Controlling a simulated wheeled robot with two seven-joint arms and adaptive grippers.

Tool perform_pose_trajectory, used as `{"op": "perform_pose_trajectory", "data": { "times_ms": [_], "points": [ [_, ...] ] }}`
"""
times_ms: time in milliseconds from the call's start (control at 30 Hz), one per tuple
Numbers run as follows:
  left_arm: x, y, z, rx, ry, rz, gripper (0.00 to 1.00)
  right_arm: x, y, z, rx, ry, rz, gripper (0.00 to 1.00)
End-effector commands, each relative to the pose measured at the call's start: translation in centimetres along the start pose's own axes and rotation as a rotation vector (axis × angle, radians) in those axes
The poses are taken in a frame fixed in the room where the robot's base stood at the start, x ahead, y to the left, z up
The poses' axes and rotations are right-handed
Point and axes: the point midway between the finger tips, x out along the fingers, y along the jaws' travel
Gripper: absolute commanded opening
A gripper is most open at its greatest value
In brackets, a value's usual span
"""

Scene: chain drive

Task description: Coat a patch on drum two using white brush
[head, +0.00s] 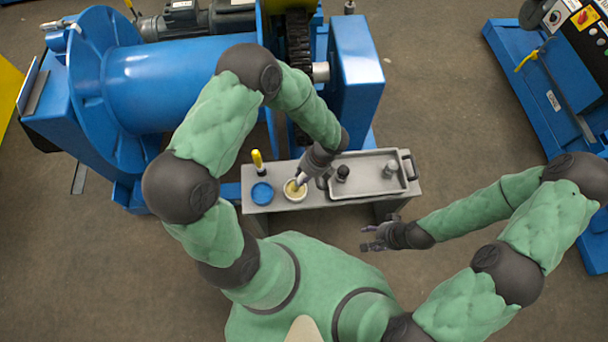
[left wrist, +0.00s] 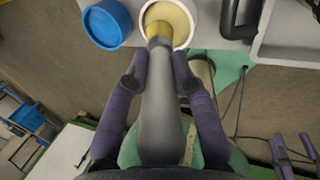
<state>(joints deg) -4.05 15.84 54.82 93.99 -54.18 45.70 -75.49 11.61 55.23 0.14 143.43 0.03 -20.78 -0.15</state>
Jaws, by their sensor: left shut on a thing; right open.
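My left gripper (head: 306,176) is shut on a brush above the bench. In the left wrist view the brush (left wrist: 162,105) has a grey-white handle between my two fingers and a yellowish end over or in the cream-filled pot (left wrist: 183,12); I cannot tell how deep. The same pot shows in the head view (head: 294,194). A large blue drum (head: 150,88) lies on its machine at the left; no number is readable on it. My right gripper (head: 374,238) is open and empty, in front of the bench.
A blue housing (head: 355,80) rises behind. Another blue machine (head: 545,85) stands far right.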

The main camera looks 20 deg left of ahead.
Motion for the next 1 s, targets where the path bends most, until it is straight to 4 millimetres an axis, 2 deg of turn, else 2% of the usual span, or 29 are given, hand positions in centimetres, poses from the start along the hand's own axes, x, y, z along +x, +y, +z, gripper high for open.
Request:
{"op": "perform_pose_trajectory", "data": {
  "times_ms": [700, 1000],
  "points": [
    [-4.9, 1.7, 0.6, 0.000, -0.001, 0.000, 0.00, -4.4, -1.6, 0.2, 0.000, 0.000, 0.000, 0.52],
    [-5.0, 1.7, 0.6, 0.000, 0.000, 0.001, 0.00, -4.5, -1.6, 0.2, 0.000, 0.000, 0.000, 0.52]
  ]
}}
